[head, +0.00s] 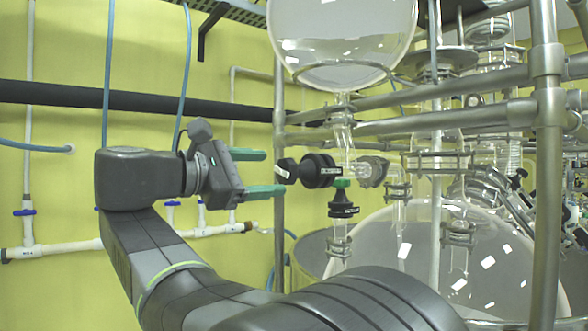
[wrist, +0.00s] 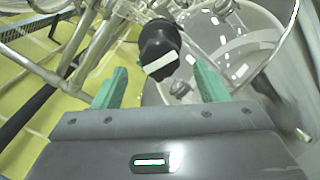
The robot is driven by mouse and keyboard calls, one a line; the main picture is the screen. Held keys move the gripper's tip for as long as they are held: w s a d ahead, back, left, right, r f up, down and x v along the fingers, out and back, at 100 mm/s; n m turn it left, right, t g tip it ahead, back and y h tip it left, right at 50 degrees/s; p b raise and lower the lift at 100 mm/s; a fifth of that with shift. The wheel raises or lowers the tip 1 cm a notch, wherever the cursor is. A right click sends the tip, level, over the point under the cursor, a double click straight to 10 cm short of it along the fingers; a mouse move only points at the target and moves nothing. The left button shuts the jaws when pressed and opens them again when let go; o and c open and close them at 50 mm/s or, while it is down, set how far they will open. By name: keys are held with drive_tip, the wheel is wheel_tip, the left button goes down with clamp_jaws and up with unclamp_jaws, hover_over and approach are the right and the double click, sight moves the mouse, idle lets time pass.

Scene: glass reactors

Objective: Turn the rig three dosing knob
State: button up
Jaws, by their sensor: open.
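The black dosing knob (head: 288,171) with a white label sticks out to the left from a black valve body on the glass pipe below a round flask. In the wrist view the knob (wrist: 160,58) lies ahead of my gripper, roughly between the fingers but beyond their tips. My gripper (head: 266,172) is open, with green fingers above and below the knob's level in the head view. In the wrist view my gripper (wrist: 163,75) holds nothing. The knob appears apart from both fingers. I cannot read the label or tell the rig's number.
A second black knob (head: 343,208) with a green top sits just below right. The round glass flask (head: 342,40) hangs above, and a large glass vessel (head: 430,260) stands below. Metal frame posts (head: 547,150) and rails stand right. Wall pipes (head: 80,243) run along the yellow wall.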

sight(281, 172)
drive_tip(key=p+x, duration=0.1)
drive_tip(key=x, duration=0.6)
drive_tip(key=shift+w+d, duration=0.1)
drive_tip(key=c, duration=1)
